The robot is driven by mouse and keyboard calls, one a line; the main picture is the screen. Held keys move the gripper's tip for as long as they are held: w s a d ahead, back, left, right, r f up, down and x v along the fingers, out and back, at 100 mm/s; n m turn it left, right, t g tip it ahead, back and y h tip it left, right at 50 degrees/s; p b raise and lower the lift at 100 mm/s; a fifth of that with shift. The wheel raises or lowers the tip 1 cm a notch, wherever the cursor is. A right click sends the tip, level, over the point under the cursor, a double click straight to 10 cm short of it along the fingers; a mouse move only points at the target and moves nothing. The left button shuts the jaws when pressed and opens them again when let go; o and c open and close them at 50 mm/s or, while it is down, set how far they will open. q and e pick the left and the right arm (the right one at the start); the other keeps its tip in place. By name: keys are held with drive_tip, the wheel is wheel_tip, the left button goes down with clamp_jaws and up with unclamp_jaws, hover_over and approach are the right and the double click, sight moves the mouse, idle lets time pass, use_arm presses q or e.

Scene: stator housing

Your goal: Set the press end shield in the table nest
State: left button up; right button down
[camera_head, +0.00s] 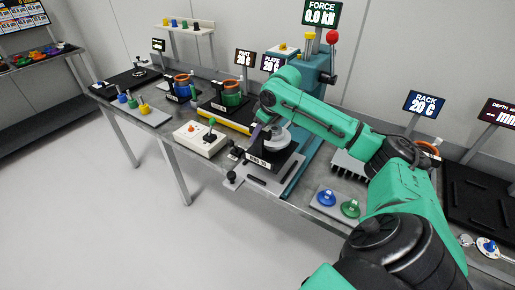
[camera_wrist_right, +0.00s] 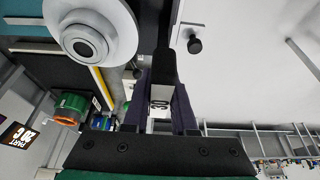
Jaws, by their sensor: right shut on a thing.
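A pale grey disc with a raised hub and central bore, which looks like the end shield (camera_head: 277,138), is at the press beside my right gripper. It also shows at the top left of the right wrist view (camera_wrist_right: 112,20). My right gripper (camera_wrist_right: 160,105) is shut on a dark piece with a pale face marked 30 (camera_wrist_right: 160,97). The disc is outside its fingers. In the head view, my right gripper (camera_head: 258,134) is partly hidden by its own arm. I cannot tell which fixture is the table nest. My left gripper is not in view.
The teal press (camera_head: 310,75) stands behind my right arm. A control box (camera_head: 200,138) with a joystick is left of the gripper. Blue (camera_head: 326,197) and green (camera_head: 350,208) discs lie on a pad to the right. Coil parts stand on the bench farther left.

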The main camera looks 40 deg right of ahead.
sight(269, 131)
drive_tip(key=shift+w+f+p, duration=0.1)
drive_tip(key=shift+f+p, duration=0.4)
drive_tip(key=shift+f, duration=2.8)
drive_tip(key=c, duration=0.7)
unclamp_jaws()
drive_tip(key=shift+s, duration=0.2)
drive_tip(key=b+v, duration=0.2)
drive_tip(key=v, duration=0.9)
drive_tip(key=shift+s+d+b, duration=0.1)
drive_tip(key=shift+b, duration=0.3)
drive_tip(key=shift+s+r, duration=0.15)
drive_tip(key=shift+r, duration=0.35)
